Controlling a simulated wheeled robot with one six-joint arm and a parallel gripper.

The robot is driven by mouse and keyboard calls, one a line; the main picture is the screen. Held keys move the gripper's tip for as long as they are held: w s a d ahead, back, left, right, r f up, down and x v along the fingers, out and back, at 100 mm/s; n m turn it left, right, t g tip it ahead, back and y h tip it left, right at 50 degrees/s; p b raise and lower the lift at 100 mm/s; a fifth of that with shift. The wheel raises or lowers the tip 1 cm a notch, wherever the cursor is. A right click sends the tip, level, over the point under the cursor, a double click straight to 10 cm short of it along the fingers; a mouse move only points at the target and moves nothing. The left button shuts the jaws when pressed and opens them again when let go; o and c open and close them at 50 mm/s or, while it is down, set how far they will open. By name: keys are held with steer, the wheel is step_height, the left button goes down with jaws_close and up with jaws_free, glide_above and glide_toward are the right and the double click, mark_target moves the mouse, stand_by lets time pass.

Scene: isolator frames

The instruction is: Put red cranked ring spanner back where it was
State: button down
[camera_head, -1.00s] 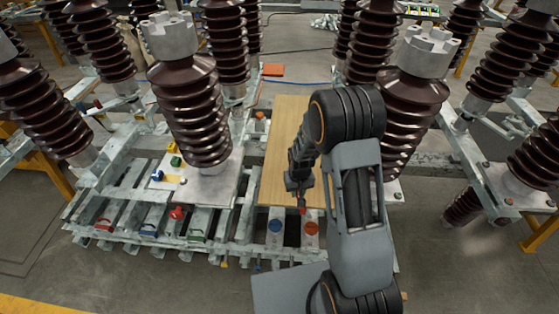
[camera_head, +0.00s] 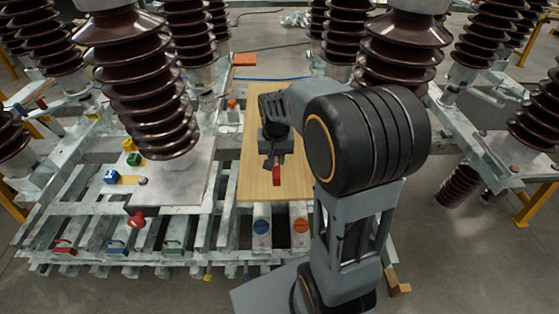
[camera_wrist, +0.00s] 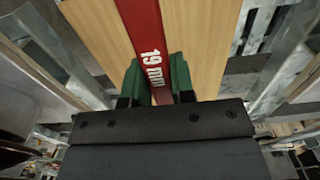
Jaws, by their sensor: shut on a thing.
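The red cranked ring spanner (camera_wrist: 148,45) is in my gripper (camera_wrist: 158,82). Its flat red shank, marked "19 mm" in white, runs between the two green finger pads in the wrist view. In the head view my gripper (camera_head: 276,160) is over the wooden board, with a short red piece of the spanner (camera_head: 277,178) showing below it. The spanner's ring ends are not clearly visible. Whether it touches the board or hangs above it I cannot tell.
The wooden board (camera_head: 253,180) lies on the steel frame between large brown insulators (camera_head: 145,80). A blue disc (camera_head: 261,226) and an orange disc (camera_head: 301,225) sit at its front. Red (camera_head: 65,246), blue (camera_head: 117,247) and green (camera_head: 173,246) handled items are at front left.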

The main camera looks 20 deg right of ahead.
steer(key=w+d+f, duration=0.1)
steer(key=w+f, duration=0.1)
steer(key=w, duration=0.1)
steer(key=w+d+f, duration=0.2)
steer(key=w+f, duration=0.1)
steer(key=w+d+f, duration=0.2)
steer(key=w+f, duration=0.1)
steer(key=shift+d, duration=0.15)
steer(key=shift+w+d+f, duration=0.15)
steer(key=shift+w+f, duration=0.05)
steer(key=shift+f, duration=1.6)
